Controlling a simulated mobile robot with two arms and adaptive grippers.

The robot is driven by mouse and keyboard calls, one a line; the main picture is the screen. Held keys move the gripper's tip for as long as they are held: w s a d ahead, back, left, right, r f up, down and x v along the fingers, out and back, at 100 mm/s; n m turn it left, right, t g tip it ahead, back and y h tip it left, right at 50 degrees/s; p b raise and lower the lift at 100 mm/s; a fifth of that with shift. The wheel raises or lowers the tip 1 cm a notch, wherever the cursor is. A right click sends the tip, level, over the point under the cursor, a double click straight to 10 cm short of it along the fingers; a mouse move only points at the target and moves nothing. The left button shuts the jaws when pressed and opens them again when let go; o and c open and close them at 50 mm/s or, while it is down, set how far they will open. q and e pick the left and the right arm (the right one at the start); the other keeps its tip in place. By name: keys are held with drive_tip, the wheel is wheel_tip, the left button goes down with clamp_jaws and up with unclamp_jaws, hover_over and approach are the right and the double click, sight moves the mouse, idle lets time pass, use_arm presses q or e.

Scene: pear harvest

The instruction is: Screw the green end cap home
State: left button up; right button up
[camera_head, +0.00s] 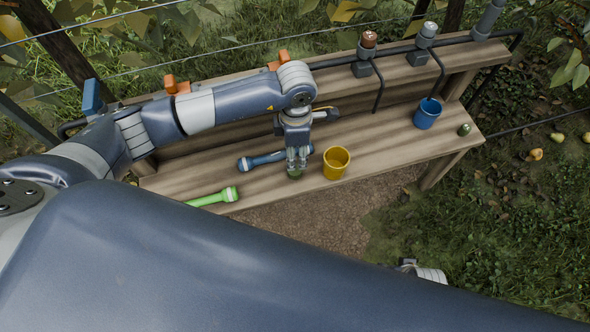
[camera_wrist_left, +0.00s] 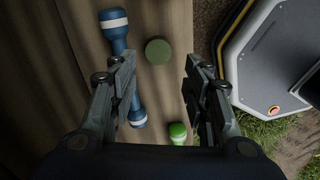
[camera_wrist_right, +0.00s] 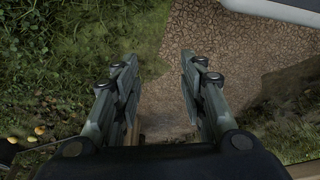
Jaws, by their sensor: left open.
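A dark green round cap (camera_head: 295,174) sits on the wooden bench below my left gripper (camera_head: 297,160). In the left wrist view the cap (camera_wrist_left: 158,51) shows as a plain disc in the gap between the two fingers (camera_wrist_left: 158,85), apart from both. My left gripper is open and empty above it. A second dark green round piece (camera_head: 464,130) lies at the bench's right end; I cannot tell which one is the end cap. My right gripper (camera_wrist_right: 160,85) has its fingers apart, holding nothing, over bare ground and grass in the right wrist view.
A blue tool (camera_head: 262,159) and a bright green tool (camera_head: 214,197) lie left of the cap. A yellow bucket (camera_head: 336,164) stands just right of the gripper, a blue bucket (camera_head: 427,114) farther right. Capped fittings, one brown (camera_head: 368,44), stand on a pipe along the back shelf.

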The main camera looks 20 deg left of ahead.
use_arm(q)
drive_tip(key=shift+f, duration=1.8)
use_arm(e)
drive_tip(key=shift+w+r, duration=0.2)
drive_tip(key=shift+r, duration=0.8)
use_arm(q)
drive_tip(key=shift+f+b, duration=0.3)
drive_tip(key=shift+f, duration=0.1)
wheel_tip(320, 180, down, 4)
drive_tip(key=shift+w+a+f+b, duration=0.15)
drive_tip(key=shift+f+b, duration=0.1)
drive_tip(key=shift+b, duration=0.2)
use_arm(e)
wheel_tip(320, 180, up, 4)
drive_tip(key=shift+w+f, duration=0.15)
drive_tip(key=shift+f, duration=0.05)
use_arm(q)
drive_tip(key=c, duration=0.6)
